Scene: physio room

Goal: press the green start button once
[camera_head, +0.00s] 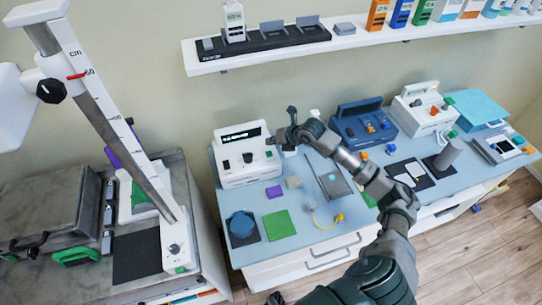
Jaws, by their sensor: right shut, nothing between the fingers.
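A white device (236,172) with a dark display and several knobs stands on the blue-topped bench. My right gripper (283,138) is shut and empty, at the right side of this device. Whether it touches the device I cannot tell. I cannot make out a green start button on the device's visible front; its right end is partly hidden by my gripper. A dark blue device (352,127) and a second white device (412,116) stand farther right. My left gripper is not in view.
On the bench (300,239) lie a green pad (279,224), a purple block (274,191), a grey tray (333,184) and a blue round pot (241,224). A wall shelf (345,43) runs above. A tall measuring column (110,110) stands left.

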